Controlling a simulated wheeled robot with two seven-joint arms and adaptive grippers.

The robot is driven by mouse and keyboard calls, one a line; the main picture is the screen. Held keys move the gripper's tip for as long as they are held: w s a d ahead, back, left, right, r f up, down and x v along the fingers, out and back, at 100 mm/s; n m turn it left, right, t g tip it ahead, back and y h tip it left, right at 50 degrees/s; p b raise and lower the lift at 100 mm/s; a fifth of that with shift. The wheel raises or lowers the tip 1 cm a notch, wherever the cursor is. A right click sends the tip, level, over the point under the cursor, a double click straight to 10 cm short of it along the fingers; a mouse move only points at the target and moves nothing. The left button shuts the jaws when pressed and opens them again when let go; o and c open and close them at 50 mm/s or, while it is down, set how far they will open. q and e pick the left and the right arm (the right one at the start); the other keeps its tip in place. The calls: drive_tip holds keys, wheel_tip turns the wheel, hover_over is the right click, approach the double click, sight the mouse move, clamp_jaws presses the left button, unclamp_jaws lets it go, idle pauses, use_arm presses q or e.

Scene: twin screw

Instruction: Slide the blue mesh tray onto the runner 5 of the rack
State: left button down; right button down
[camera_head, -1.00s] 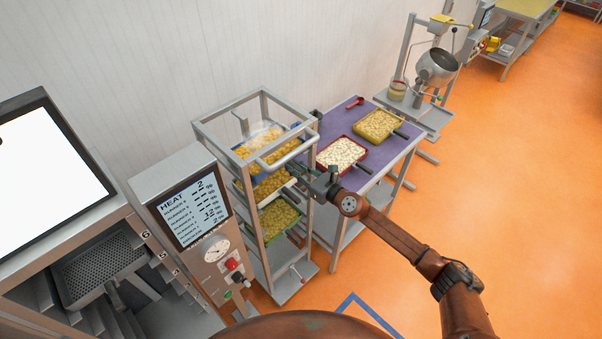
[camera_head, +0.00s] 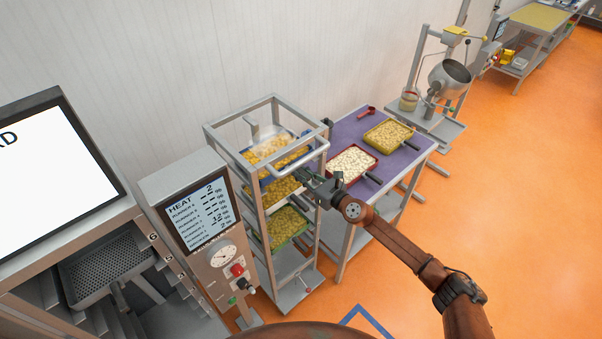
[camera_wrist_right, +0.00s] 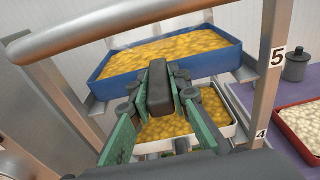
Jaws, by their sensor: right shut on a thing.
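The blue tray (camera_wrist_right: 215,62) holds yellow pieces and sits between the posts of the metal rack (camera_head: 262,222), near its upper part. In the right wrist view it is close to the post label 5 (camera_wrist_right: 277,57). My right gripper (camera_head: 313,181) is at the rack's open front. Its green fingers (camera_wrist_right: 150,112) are shut on a dark handle (camera_wrist_right: 160,88), which reaches toward the blue tray's front wall. Whether the tray's edges rest on the runner ledges is not clear. My left gripper is not in view.
A white tray (camera_wrist_right: 221,131) is directly below the blue one, near label 4 (camera_wrist_right: 262,134). A green tray (camera_head: 288,240) is lower. A curved rail (camera_wrist_right: 120,27) crosses the rack's front. A purple table (camera_head: 349,129) with two trays stands right; a heater panel (camera_head: 200,213) stands left.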

drive_tip(key=c, duration=1.7)
unclamp_jaws()
drive_tip(key=shift+c, duration=0.2)
drive_tip(key=shift+f, duration=0.3)
drive_tip(key=v, duration=1.2)
drive_tip(key=shift+d+r, duration=0.1)
drive_tip(key=f+b+v, duration=0.1)
drive_tip(key=b+v, duration=0.3)
drive_tip(key=v, duration=0.5)
